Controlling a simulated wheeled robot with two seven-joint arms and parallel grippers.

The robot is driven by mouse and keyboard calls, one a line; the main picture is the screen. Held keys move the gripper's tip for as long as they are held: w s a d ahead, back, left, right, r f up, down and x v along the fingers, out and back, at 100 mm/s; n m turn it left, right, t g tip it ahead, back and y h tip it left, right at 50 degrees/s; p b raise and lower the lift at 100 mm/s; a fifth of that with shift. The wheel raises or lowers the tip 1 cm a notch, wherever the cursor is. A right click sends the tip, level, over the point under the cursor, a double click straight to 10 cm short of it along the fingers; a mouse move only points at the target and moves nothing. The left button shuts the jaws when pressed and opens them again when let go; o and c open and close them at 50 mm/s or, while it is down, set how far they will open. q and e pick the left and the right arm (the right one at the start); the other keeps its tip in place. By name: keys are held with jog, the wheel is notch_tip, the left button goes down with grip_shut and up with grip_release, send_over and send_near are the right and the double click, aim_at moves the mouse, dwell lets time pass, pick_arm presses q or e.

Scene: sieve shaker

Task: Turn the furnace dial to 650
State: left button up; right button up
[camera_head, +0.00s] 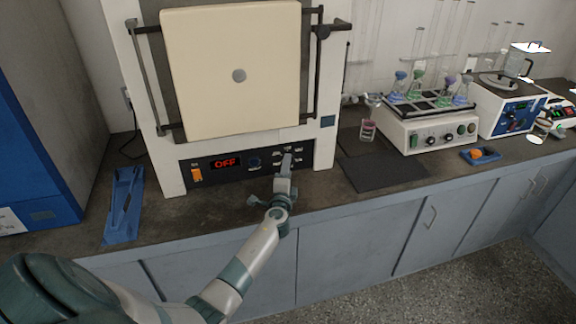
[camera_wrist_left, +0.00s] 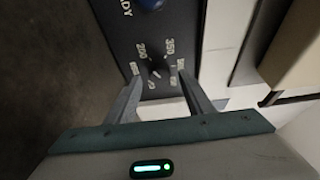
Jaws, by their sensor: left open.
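The furnace (camera_head: 328,60) stands on the counter with its cream door (camera_head: 238,90) closed. Its black front panel (camera_head: 222,174) has a red display (camera_head: 225,163) reading OFF. The dial (camera_wrist_left: 158,70) is a dark knob with white numbers around it; 200 and 350 are legible in the left wrist view. My left gripper (camera_head: 286,158) is at the panel's right part and hides most of the dial in the head view. In the wrist view this gripper (camera_wrist_left: 161,78) is open, one finger on each side of the dial; contact cannot be told. My right gripper is not in view.
An orange switch (camera_head: 197,175) and a blue knob (camera_head: 254,162) sit left of the dial on the panel. A blue tray (camera_head: 122,205) lies left of the furnace. Dark mats (camera_head: 385,172), a glass beaker (camera_head: 368,130) and a rack device (camera_head: 428,135) with flasks stand to the right.

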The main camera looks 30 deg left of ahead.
pick_arm(q)
jog(key=shift+x, duration=1.2)
